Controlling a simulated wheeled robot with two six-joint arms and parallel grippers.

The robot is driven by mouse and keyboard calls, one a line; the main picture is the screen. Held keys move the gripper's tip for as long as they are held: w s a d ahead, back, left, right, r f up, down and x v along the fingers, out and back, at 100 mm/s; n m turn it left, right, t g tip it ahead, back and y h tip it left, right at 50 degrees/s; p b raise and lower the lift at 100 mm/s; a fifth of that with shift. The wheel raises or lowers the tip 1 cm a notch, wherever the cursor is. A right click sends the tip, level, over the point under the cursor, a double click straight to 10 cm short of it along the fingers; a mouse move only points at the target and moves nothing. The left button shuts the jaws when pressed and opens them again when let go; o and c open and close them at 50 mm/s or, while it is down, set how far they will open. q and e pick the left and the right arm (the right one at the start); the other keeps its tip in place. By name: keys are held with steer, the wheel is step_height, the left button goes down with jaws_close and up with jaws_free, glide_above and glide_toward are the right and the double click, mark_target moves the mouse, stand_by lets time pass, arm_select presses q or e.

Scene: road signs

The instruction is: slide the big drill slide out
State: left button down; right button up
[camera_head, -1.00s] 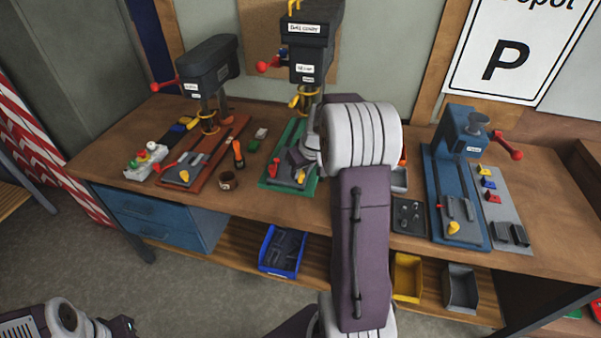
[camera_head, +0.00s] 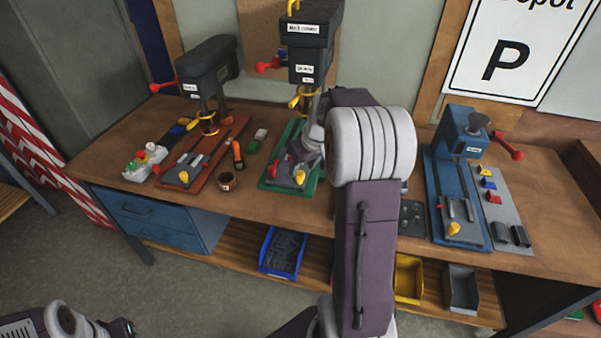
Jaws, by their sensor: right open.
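The big drill (camera_head: 307,52) is the tall dark machine in the middle of the workbench, on a green base (camera_head: 267,185). Its grey slide (camera_head: 283,184) lies low at the front of that base, with a red knob and a yellow knob (camera_head: 300,177) at its front end. My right gripper (camera_head: 300,160) is open, just above and behind these knobs, over the slide. Whether it touches the slide cannot be told, and my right arm hides the base's right side. My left gripper (camera_head: 124,328) is partly seen at the bottom left, far from the bench.
A blue machine (camera_head: 455,140) stands to the right. A blue bin (camera_head: 283,250) and a yellow bin (camera_head: 408,278) sit on the lower shelf.

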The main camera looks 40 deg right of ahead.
steer(key=v, duration=0.5)
steer(key=shift+s+a+r, duration=0.1)
steer(key=shift+r, duration=0.05)
steer(key=s+a+f+n+g+y, duration=0.1)
steer(key=s+a+f+n, duration=0.15)
steer(key=a, duration=0.55)
steer(key=s+a+f+n+g+y, duration=0.15)
steer(key=a+f, duration=0.25)
steer(key=a, duration=0.5)
steer(key=s+a+f+m+h, duration=0.2)
steer(key=s+f+m, duration=0.1)
steer(key=s+f, duration=0.5)
steer(key=shift+s+f+g, duration=0.25)
steer(key=shift+s+g, duration=0.1)
steer(key=shift+s, duration=0.95)
